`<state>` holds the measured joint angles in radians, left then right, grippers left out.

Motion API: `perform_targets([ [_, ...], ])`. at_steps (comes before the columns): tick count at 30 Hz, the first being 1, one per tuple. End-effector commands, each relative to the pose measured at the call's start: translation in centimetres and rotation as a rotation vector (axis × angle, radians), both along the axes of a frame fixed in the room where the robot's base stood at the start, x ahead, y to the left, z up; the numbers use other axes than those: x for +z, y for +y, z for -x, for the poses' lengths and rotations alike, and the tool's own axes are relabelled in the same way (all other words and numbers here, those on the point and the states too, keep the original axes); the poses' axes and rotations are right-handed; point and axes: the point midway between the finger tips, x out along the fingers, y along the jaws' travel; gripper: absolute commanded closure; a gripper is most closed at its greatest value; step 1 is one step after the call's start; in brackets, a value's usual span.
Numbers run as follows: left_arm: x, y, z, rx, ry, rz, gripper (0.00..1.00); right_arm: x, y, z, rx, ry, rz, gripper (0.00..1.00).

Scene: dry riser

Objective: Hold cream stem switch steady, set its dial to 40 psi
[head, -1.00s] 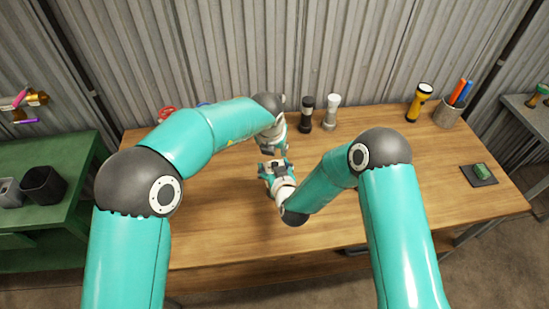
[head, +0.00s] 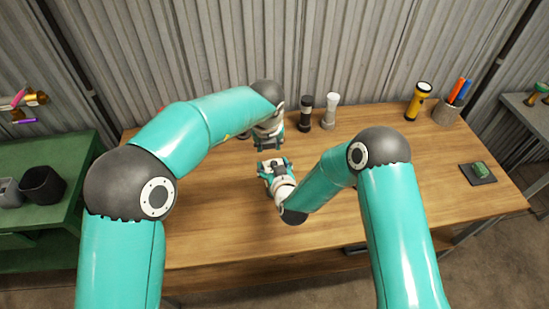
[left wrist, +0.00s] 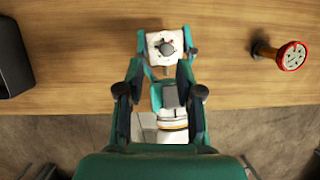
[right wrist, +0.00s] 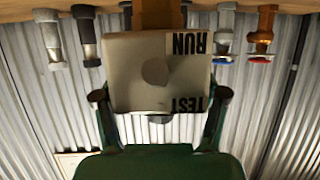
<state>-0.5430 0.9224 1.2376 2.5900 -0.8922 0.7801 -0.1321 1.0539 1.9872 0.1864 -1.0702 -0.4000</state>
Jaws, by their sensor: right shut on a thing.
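The cream switch shows in the left wrist view (left wrist: 165,46) as a pale box with a dark round dial (left wrist: 166,47) on top. The right wrist view shows its face (right wrist: 135,75) with a round knob and the words RUN and TEST upside down, beside a brown stem (right wrist: 158,14). My right gripper (head: 273,164) is shut on the switch, its fingers on either side of the box. My left gripper (left wrist: 161,68) is open above the switch and my right gripper, with nothing between its fingertips. In the head view my left gripper (head: 268,144) and arm hide the switch.
A black-topped fitting (head: 305,113) and a white one (head: 329,111) stand to the right on the wooden bench (head: 400,190). A red-wheeled valve (left wrist: 291,55) shows in the left wrist view. A yellow torch (head: 418,101) is at the back right.

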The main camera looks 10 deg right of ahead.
Motion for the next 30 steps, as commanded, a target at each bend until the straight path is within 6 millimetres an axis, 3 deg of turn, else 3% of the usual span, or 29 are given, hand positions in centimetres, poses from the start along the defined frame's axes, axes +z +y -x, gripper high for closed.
perform_targets([
  [6,0.5,-0.2,2.1,0.18,-0.009,-0.028,0.64,-0.6,0.0,0.2,0.001,0.014,0.0,0.84],
  [9,1.2,-1.5,3.3,0.153,-0.034,-0.051,0.64,-0.6,0.0,0.2,0.001,0.014,0.0,0.84],
  [13,0.7,-2.2,3.3,0.14,-0.039,-0.049,0.64,-0.6,0.0,0.2,0.001,0.014,0.0,0.84],
  [30,-8.0,-1.8,-0.4,0.139,-0.039,-0.047,0.64,-0.6,0.0,0.2,0.001,0.014,0.0,0.84],
])
